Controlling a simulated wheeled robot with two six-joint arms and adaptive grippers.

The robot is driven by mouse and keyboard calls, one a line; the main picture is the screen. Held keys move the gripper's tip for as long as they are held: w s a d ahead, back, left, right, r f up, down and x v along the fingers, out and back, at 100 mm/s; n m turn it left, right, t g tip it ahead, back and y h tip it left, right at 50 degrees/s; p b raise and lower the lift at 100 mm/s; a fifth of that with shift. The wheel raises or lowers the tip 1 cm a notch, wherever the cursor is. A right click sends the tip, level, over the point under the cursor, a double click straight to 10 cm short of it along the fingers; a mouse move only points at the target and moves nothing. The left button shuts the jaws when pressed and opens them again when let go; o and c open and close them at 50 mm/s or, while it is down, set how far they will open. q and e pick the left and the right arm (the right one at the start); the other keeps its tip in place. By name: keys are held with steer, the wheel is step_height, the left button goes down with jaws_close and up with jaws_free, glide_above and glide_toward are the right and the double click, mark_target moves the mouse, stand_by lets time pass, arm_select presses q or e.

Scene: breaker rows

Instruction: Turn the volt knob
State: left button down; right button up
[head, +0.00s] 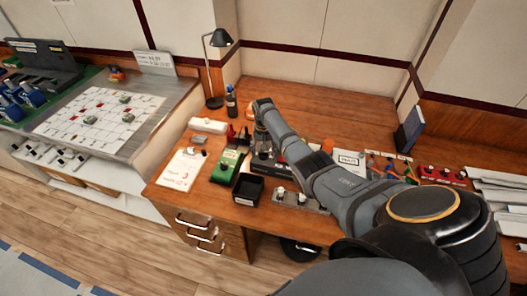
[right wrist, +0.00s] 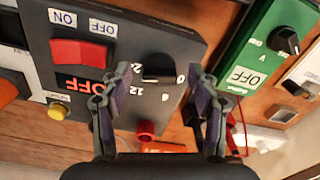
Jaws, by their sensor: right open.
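The volt knob (right wrist: 159,69) is a black knob on a dark panel (right wrist: 190,40), with the numbers 0, 12 and 24 around it, in the right wrist view. My right gripper (right wrist: 157,88) is open, one finger on each side of the knob with gaps between. I cannot tell whether the fingertips have reached the knob's depth. In the head view the panel (head: 262,167) is partly hidden behind my right arm, which reaches across the desk. My left gripper is not in view.
The panel also bears a red rocker switch (right wrist: 80,53), a yellow button (right wrist: 58,111) and a red terminal (right wrist: 145,131). A green meter (head: 226,166) with its own black knob (right wrist: 284,40) lies beside it.

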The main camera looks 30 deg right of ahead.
steer(key=shift+w+d+f, duration=0.1)
steer(key=shift+c, duration=1.3)
steer(key=c, duration=0.9)
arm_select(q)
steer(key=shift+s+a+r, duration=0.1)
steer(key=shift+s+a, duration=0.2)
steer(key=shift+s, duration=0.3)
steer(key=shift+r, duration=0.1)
arm_select(e)
steer(key=shift+n, duration=0.3)
steer(key=n+p, duration=0.1)
steer(key=n, duration=0.2)
steer(key=shift+n+p, duration=0.35)
steer(key=shift+n, duration=0.05)
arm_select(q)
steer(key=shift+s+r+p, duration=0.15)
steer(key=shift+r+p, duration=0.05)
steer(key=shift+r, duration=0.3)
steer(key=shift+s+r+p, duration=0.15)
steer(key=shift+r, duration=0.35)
arm_select(e)
steer(key=n, duration=0.5)
steer(key=shift+d, duration=0.15)
steer(key=shift+n, duration=0.3)
